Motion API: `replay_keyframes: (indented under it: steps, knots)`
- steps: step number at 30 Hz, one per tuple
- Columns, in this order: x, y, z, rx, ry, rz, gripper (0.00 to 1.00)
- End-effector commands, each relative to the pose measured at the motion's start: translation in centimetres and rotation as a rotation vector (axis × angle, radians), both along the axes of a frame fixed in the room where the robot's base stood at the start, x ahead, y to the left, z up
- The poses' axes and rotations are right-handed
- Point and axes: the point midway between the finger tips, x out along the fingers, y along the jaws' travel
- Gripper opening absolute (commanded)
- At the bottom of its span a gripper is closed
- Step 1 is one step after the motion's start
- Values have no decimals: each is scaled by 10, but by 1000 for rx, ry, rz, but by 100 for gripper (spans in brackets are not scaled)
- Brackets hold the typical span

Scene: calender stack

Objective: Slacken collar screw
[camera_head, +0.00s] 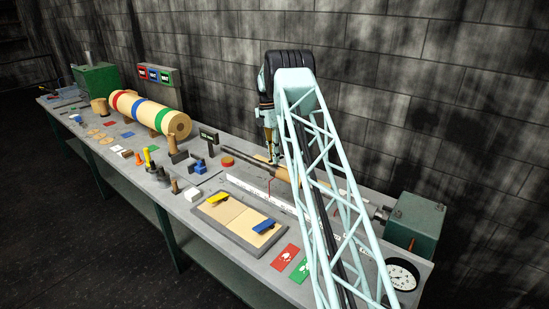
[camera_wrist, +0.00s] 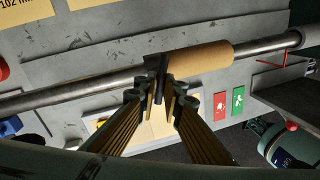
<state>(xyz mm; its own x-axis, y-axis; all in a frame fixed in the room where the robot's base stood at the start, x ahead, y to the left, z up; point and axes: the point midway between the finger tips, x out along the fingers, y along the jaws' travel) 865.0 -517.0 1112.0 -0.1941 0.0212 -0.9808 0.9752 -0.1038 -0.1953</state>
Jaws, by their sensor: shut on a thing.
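A grey metal shaft (camera_wrist: 80,92) crosses the wrist view, with a tan sleeve (camera_wrist: 203,64) on it. A black collar (camera_wrist: 154,63) sits around the shaft at the left end of the sleeve. A dark stem, the collar screw (camera_wrist: 158,86), stands out from the collar towards the camera. My gripper (camera_wrist: 160,98) is shut on this screw, its two fingers on either side of it. In the head view my gripper (camera_head: 272,157) points down at the shaft (camera_head: 238,155); my arm hides part of the shaft and sleeve.
A green housing (camera_head: 415,222) stands at the shaft's right end, with a round dial gauge (camera_head: 402,275) in front. A tray (camera_head: 240,220) holds yellow and blue pieces. Red (camera_head: 285,257) and green (camera_head: 302,270) cards lie nearby. A large striped roll (camera_head: 150,111) lies further left.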

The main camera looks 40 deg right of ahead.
Motion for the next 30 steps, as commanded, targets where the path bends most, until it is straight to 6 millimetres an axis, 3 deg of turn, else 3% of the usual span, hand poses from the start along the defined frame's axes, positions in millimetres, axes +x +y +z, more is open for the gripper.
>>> replay_keyframes:
  steps: [30]
  knots:
    - [-7, 2, -2, 2, 1, 886, 0]
